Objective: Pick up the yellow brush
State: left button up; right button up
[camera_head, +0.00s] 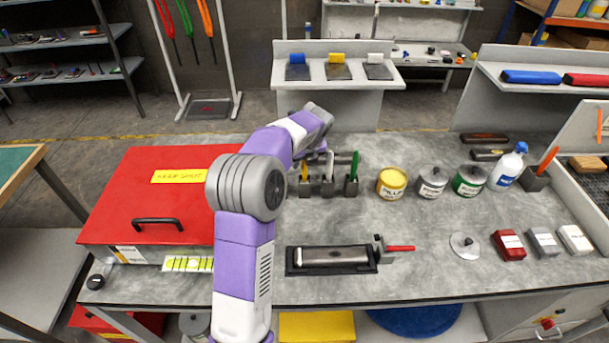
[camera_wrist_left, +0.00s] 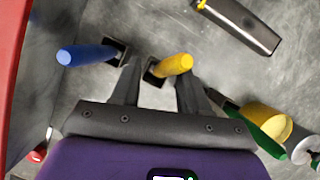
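The yellow brush (camera_head: 304,170) stands handle-up in a small dark holder on the grey bench, partly covered by my left arm in the head view. In the left wrist view its yellow handle (camera_wrist_left: 174,65) rises between the two fingers of my left gripper (camera_wrist_left: 158,82). The fingers are apart, one on each side of the handle, with gaps showing; I cannot tell how deep they reach. In the head view the left gripper (camera_head: 320,157) is beside the holders, its fingers mostly hidden. My right gripper is not in view.
A blue handle (camera_wrist_left: 88,55) stands close on one side and a green brush (camera_head: 353,167) on the other. A red box (camera_head: 150,200) lies left. Cans, including a yellow one (camera_head: 391,184), stand right. A black tray (camera_head: 291,265) lies in front, with clear bench between.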

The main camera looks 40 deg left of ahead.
pick_arm(q)
grip_shut()
jog(key=shift+r, duration=0.1)
